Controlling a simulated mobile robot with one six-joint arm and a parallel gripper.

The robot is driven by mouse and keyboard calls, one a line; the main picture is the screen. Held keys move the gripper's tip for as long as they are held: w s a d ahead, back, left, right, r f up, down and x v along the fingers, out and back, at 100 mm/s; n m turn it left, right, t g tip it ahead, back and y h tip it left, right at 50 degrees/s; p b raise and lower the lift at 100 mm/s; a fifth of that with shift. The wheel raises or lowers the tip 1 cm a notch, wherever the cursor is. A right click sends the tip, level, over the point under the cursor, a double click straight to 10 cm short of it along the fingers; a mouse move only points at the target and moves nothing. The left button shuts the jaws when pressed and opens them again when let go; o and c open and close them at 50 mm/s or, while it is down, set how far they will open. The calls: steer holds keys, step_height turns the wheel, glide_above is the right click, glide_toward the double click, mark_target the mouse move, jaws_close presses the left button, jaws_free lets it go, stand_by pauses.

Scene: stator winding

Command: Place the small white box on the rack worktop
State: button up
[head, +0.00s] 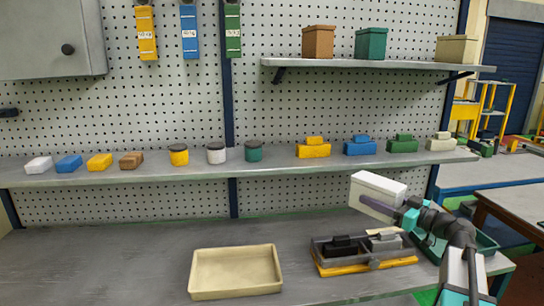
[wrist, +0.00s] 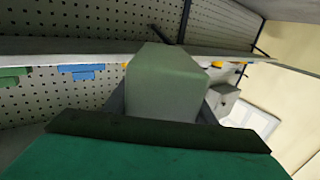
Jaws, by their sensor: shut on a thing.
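The small white box (head: 379,187) is in my gripper (head: 393,212), in the air above the right part of the rack worktop (head: 100,262). It is tilted and clear of every surface. In the wrist view the box (wrist: 166,82) looks pale grey-green and sits between the two dark fingers, which close on its sides. The worktop is the long grey lower surface, with its left half bare.
A cream tray (head: 236,272) stands mid-worktop. A dark divided holder (head: 358,248) on a yellow base lies below the box, with a green tray (head: 486,243) to its right. The middle shelf (head: 285,168) holds small blocks and jars. An upper shelf (head: 375,64) holds boxes.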

steer(key=s+a+f+n+g+y, duration=0.1)
steer(key=s+a+f, duration=0.2)
steer(key=a+f, duration=0.2)
steer(key=s+a+f+n+g+y, duration=0.1)
steer(key=s+a+f, duration=0.2)
steer(key=f, duration=0.7)
steer(key=s+a+f+n+g+y+b, duration=0.1)
steer(key=s+a+f, duration=0.2)
steer(key=a+f, duration=0.4)
steer(key=shift+a+f, duration=0.2)
steer(key=shift+a, duration=0.1)
steer(key=shift+d, duration=0.2)
